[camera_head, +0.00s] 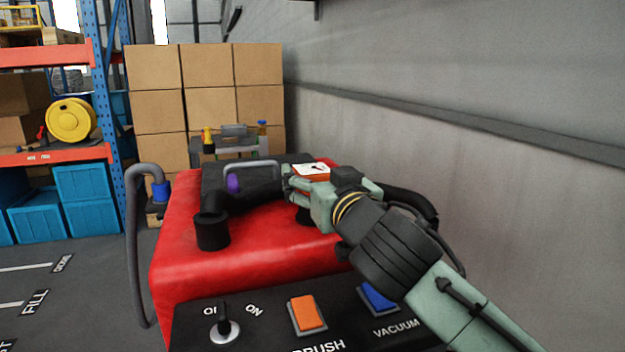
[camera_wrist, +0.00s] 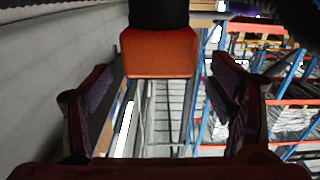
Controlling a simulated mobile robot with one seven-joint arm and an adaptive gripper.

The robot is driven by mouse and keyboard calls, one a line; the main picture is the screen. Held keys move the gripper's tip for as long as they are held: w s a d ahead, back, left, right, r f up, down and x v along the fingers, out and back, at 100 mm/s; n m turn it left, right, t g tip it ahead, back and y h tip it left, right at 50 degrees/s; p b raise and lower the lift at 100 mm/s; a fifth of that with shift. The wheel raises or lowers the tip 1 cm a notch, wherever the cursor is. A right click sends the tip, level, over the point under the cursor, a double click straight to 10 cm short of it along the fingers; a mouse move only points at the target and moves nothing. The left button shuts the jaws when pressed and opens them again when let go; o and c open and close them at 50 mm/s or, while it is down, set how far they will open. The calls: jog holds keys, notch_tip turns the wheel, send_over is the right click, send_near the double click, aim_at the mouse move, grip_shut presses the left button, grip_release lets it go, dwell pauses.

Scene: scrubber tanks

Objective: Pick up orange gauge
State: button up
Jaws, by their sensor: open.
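The orange gauge (camera_head: 313,171) has a square orange body and a white dial face with a dark needle. It is on top of the red scrubber tank (camera_head: 270,255), apparently on a short black post. My gripper (camera_head: 291,184) is beside it, with its fingers at the gauge's left and front in the head view, partly hiding it. In the wrist view the gauge (camera_wrist: 159,53) shows as an orange block with a black part at its top edge. It lies between the lines of my open fingers (camera_wrist: 162,78). Contact is not visible.
A black hose fitting (camera_head: 212,231) and a grey handle with a purple part (camera_head: 234,183) are left of my gripper. Stacked cardboard boxes (camera_head: 210,90) stand behind the tank. A grey wall (camera_head: 480,130) runs along the right. Blue shelving (camera_head: 108,100) stands at left.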

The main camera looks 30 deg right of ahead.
aim_at(313, 168)
jog(key=p+x, duration=0.1)
jog(key=x, duration=0.3)
jog(key=shift+c, duration=0.4)
jog(key=c, duration=1.3)
